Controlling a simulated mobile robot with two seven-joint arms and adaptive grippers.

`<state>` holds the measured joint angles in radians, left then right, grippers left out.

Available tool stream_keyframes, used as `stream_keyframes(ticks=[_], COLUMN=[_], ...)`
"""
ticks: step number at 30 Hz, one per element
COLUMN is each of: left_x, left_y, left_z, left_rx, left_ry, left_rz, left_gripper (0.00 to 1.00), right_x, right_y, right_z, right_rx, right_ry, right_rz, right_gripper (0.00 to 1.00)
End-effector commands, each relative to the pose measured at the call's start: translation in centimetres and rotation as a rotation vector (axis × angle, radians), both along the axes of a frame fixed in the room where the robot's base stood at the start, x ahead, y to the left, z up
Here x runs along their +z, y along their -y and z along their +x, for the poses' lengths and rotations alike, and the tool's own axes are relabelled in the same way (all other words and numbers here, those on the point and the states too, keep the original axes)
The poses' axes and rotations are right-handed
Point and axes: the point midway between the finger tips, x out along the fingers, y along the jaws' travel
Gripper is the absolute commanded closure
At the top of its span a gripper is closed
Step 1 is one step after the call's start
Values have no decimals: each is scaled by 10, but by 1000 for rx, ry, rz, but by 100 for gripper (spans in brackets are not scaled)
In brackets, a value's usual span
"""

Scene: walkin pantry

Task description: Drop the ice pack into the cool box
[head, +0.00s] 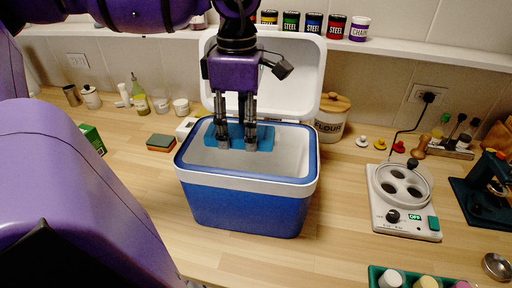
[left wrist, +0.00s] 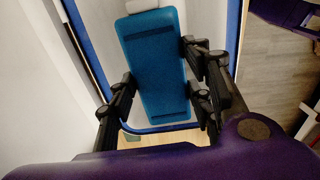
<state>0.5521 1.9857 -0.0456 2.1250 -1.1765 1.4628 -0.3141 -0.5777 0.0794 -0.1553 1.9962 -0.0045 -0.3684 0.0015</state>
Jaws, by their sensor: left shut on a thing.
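The cool box (head: 245,205) is a blue box with a white rim band, standing on the wooden counter. Its white lid (head: 300,75) is open and upright at the back. My left gripper (head: 237,145) points down over the box's opening and is shut on the blue ice pack (head: 265,138). The ice pack is at the level of the opening, within the rim as seen from the head. In the left wrist view the flat ice pack (left wrist: 155,65) sits between the two fingers, with the pale box interior around it. My right gripper is not in view.
A flour canister (head: 331,118) stands right of the box, and a sponge (head: 160,142) lies to its left. A white appliance marked OFF (head: 403,200) stands farther right. A green tray (head: 378,278) is at the front right. The counter before the box is clear.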

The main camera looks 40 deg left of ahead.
Motion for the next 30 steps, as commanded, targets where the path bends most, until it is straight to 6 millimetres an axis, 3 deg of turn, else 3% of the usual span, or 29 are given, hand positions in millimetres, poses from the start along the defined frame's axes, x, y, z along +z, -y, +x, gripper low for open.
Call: stream_keyframes(ticks=[11, 12, 16, 26, 30], left_x=[-5, -5, -5, -4, 8], left_y=[0, 0, 0, 0, 0], left_z=[0, 0, 0, 0, 1], left_rx=[0, 0, 0, 0, 0], left_ry=[2, 3, 2, 1, 4], left_rz=[0, -1, 0, 0, 1], left_gripper=[87, 50, 33, 32, 32], right_x=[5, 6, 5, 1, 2], right_y=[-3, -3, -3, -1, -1], right_z=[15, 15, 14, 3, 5], right_rx=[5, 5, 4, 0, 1], right_ry=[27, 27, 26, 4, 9], right_rz=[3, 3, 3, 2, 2], right_gripper=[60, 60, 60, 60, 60])
